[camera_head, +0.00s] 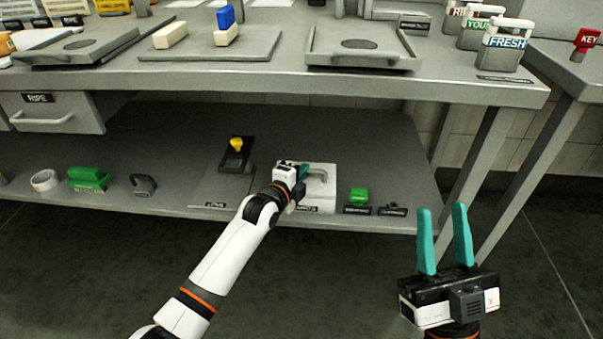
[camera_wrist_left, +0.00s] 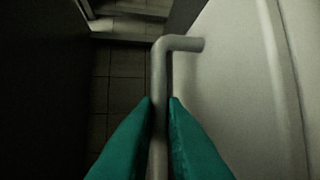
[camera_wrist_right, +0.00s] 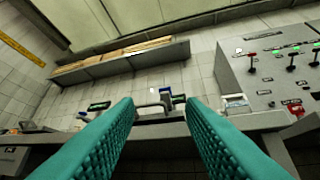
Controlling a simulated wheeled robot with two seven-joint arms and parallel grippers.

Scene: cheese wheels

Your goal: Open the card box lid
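The card box (camera_head: 323,191) is a pale box with a bar handle on its lid, standing on the lower shelf with a label at its front. Its lid looks down, though my left gripper hides part of it. My left gripper (camera_head: 303,171) is at the handle. In the left wrist view the grey handle (camera_wrist_left: 160,75) runs between the teal fingertips (camera_wrist_left: 160,100), which are close on both sides of it; the pale lid (camera_wrist_left: 235,85) is to the right. My right gripper (camera_head: 443,210) is raised, empty, with its fingers apart, right of the shelf.
The lower shelf (camera_head: 190,145) also holds a green block (camera_head: 359,196), a black stand with a yellow knob (camera_head: 237,143), a green item (camera_head: 88,178) and a tape roll (camera_head: 44,180). The worktop (camera_head: 285,76) overhangs the box. A table leg (camera_head: 470,150) stands near my right gripper.

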